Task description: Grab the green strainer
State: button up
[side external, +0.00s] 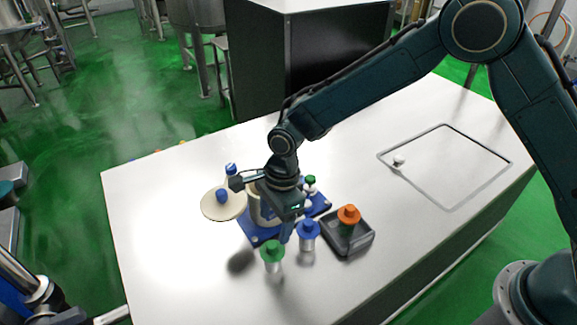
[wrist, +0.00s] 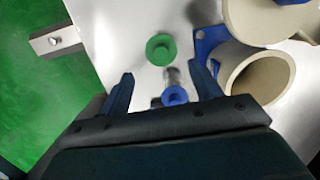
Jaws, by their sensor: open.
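The green strainer (side external: 272,251) has a green top over a pale, shiny body and stands upright at the front of the white table. In the wrist view its round green top (wrist: 161,49) lies ahead of my fingertips, slightly left of the middle between them. My gripper (side external: 287,234) is above the table, close behind and to the right of the strainer, and does not visibly touch it. In the wrist view my gripper (wrist: 167,72) is open, with a blue-topped piece (wrist: 175,96) seen between its fingers. That piece (side external: 308,230) stands right of the strainer.
A cream pot (wrist: 262,80) on a blue base (side external: 259,239) stands behind the strainer, partly hidden by my gripper. A cream lid (side external: 212,207) is left of it. An orange-topped piece (side external: 348,214) stands in a dark tray (side external: 358,247). The table's left front is clear.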

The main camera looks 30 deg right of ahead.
aim_at(271, 251)
jog(key=shift+a+f, duration=0.25)
jog(key=shift+f, duration=1.25)
jog(key=shift+a+f, duration=0.2)
jog(key=shift+f, duration=1.3)
jog(key=shift+a+f, duration=0.15)
jog(key=shift+f, duration=1.15)
jog(key=shift+a+f, duration=0.1)
jog(key=shift+f, duration=1.2)
jog(key=c, duration=0.7)
